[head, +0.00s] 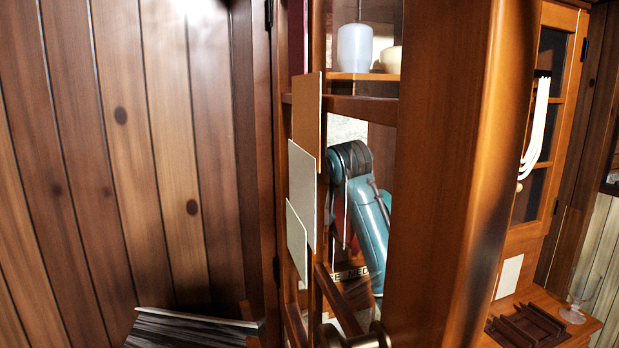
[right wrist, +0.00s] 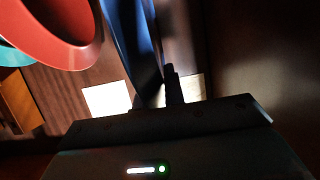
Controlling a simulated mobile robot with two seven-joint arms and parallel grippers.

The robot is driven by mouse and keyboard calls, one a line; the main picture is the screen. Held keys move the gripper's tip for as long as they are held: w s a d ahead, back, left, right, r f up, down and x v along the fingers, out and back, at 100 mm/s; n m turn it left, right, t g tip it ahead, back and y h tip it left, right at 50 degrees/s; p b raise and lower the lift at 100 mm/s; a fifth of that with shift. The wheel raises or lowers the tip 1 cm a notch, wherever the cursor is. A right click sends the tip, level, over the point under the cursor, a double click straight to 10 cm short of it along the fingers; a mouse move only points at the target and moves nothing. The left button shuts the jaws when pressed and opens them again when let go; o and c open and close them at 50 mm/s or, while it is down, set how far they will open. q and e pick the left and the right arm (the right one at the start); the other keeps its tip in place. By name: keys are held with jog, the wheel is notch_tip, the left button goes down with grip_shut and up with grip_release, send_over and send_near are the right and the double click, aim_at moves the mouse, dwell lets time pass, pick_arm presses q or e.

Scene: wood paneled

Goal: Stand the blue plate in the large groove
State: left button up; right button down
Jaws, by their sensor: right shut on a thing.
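In the right wrist view, my right gripper (right wrist: 172,88) is dark and mostly in shadow. It is shut on the blue plate (right wrist: 135,40), which shows as a dark blue, nearly edge-on shape running up from the fingers. Its lower part is hidden by the gripper. In the head view, a dark brown slotted wooden rack (head: 527,326) lies on a counter at the lower right; I cannot tell its large groove from the others. Neither the blue plate nor either gripper shows clearly in the head view. My left gripper is out of view.
A wooden cabinet post (head: 450,170) blocks much of the head view. A white cup (head: 354,47) stands on a shelf behind it. A clear glass (head: 574,309) stands right of the rack. A red bowl-like thing (right wrist: 60,35) is close at the upper left of the wrist view.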

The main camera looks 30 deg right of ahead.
jog(key=shift+f+b, duration=0.95)
jog(key=shift+f, duration=1.25)
jog(key=c, duration=1.5)
grip_release()
jog(key=shift+c, duration=0.2)
jog(key=shift+o, duration=0.7)
jog(key=shift+f, duration=0.1)
jog(key=v, duration=1.3)
jog(key=shift+b, duration=0.4)
jog(key=shift+s, duration=0.1)
